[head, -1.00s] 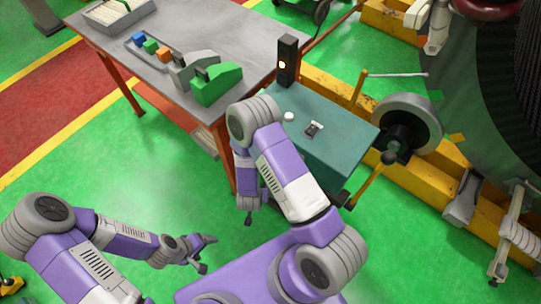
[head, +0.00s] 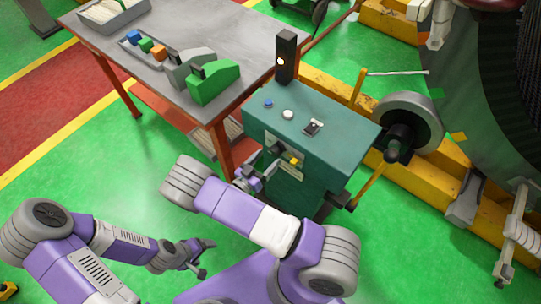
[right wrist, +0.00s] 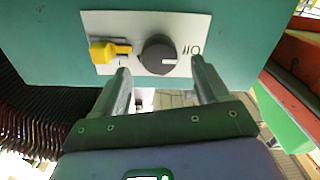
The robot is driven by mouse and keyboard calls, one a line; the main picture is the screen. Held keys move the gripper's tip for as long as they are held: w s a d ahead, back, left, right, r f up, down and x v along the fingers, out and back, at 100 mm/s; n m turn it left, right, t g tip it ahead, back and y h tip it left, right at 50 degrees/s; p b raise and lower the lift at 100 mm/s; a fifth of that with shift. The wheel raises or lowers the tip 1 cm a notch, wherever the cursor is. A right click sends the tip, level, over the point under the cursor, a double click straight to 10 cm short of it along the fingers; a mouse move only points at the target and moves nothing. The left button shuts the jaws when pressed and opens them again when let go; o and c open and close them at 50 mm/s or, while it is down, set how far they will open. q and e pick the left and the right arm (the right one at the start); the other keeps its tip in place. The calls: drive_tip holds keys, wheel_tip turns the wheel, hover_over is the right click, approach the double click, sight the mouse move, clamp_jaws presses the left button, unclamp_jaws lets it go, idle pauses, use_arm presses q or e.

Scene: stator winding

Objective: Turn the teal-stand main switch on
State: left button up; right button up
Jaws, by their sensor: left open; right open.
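The teal stand (head: 325,135) stands in the middle of the head view, with a pale plate on its front face. The plate (right wrist: 195,35) fills the top of the right wrist view. It bears a black rotary knob (right wrist: 159,54) with a pale line pointing right, toward printed marks, and a yellow lever-like part (right wrist: 110,52) on its left. My right gripper (right wrist: 158,75) is open, its fingertips apart on either side of the knob; contact cannot be told. In the head view the right gripper (head: 256,178) is at the stand's front. My left gripper (head: 203,258) is open, low and away from the stand.
The stand's top carries a blue button (head: 268,103), a white button (head: 288,114), a small black switch (head: 313,128) and a black post with a light (head: 286,58). A grey table (head: 165,85) with coloured blocks is close on the left. A grey wheel (head: 425,115) is at its right.

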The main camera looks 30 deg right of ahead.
sight(277, 151)
drive_tip(key=shift+x, duration=1.4)
drive_tip(key=c, duration=1.1)
drive_tip(key=shift+o, duration=0.2)
